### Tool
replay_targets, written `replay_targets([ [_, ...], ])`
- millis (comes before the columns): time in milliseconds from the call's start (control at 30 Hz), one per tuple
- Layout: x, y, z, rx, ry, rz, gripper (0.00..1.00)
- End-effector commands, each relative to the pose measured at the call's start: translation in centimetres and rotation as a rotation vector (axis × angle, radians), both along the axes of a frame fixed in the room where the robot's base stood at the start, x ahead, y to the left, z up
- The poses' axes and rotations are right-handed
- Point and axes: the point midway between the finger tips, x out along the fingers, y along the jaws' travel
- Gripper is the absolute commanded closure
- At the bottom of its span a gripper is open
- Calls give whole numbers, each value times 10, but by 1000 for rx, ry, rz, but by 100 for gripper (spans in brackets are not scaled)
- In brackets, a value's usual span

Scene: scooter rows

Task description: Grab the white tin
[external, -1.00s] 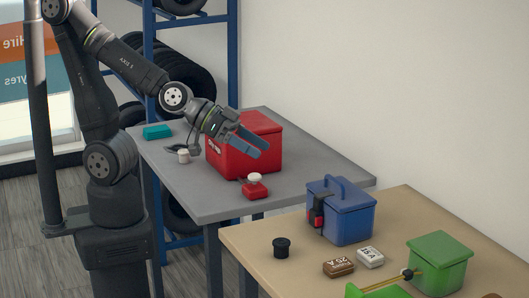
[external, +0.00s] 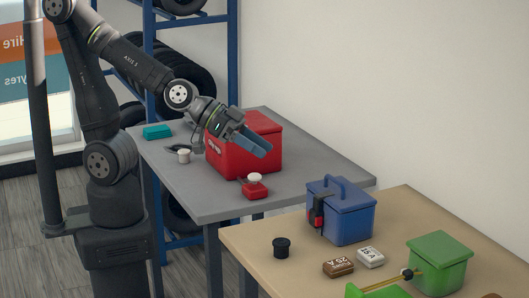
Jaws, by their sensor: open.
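A white tin (external: 370,257) with dark lettering lies on the tan table at the lower right, beside a similar brown tin (external: 338,267). My gripper (external: 264,148) has blue fingers. It is open and empty, seen in front of or above the red box on the grey table, well up and left of the white tin. Whether it touches the red box cannot be told. A small white round pot (external: 184,156) stands on the grey table.
The red box (external: 262,127) and a red item with a white top (external: 255,187) are on the grey table (external: 320,178). A blue box (external: 350,217), a black pot (external: 282,247) and a green box (external: 441,262) stand around the tins on the tan table (external: 420,215).

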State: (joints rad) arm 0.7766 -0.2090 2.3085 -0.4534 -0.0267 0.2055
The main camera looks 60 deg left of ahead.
Motion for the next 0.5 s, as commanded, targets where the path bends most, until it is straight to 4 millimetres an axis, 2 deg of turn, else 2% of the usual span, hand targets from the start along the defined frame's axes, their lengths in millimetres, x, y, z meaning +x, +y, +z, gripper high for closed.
replay_targets([
  [300,54,-86,8,289,60,-273,36],
  [500,92,-130,1,502,103,-465,36],
])
